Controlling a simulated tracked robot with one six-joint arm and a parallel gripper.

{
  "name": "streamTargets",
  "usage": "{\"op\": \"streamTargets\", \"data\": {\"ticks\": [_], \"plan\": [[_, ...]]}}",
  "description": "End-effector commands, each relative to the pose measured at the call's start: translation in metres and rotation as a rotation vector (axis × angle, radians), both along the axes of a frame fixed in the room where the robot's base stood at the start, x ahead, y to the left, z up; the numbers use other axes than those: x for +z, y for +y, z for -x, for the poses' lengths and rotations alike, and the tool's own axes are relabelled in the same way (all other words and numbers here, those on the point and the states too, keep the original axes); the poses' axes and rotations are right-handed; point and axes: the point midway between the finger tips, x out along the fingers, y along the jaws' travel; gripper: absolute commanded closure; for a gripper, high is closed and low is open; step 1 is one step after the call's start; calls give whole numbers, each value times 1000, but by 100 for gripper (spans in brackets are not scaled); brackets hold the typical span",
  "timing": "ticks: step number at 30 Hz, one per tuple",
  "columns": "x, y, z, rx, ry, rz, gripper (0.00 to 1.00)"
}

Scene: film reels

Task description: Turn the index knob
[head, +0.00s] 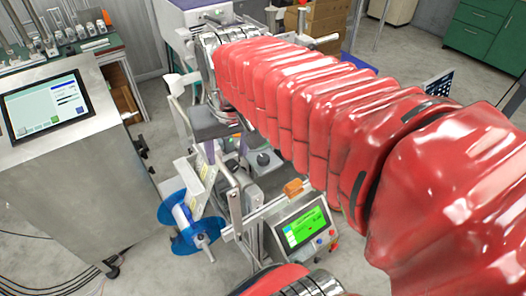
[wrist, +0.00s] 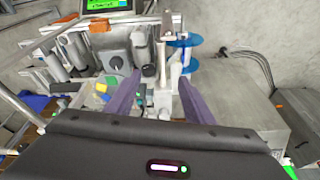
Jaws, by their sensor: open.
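A dark round knob (head: 263,159) sits on a grey plate of the film machine, beside the arm in the head view. It seems to be the dark knob (wrist: 117,65) left of my fingers in the wrist view. My gripper (wrist: 159,78) shows as two purple fingers spread apart, with nothing held between them. The knob lies outside the fingers, beyond the left fingertip, and I see no contact. In the head view my red-sleeved arm reaches over the machine, and the fingers are mostly hidden among machine parts.
A blue reel (head: 185,222) stands at the machine's left side. A control box with a green screen (head: 304,228) is at its front. A steel cabinet with a touchscreen (head: 47,106) stands at left. Rollers (wrist: 75,48) crowd the wrist view's left. Floor between cabinet and machine is open.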

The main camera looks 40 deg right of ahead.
Motion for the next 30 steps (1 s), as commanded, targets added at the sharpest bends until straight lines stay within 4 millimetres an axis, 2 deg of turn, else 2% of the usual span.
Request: {"op": "streamTargets", "data": {"ticks": [9,15,18,22,30], "plan": [[2,-68,-34,-206,148,-53,52],[-2,-112,-47,-322,231,-90,52],[-5,-126,-51,-360,256,-103,52],[-6,-135,-52,-383,271,-111,52],[-6,-136,-52,-384,273,-112,52]]}}
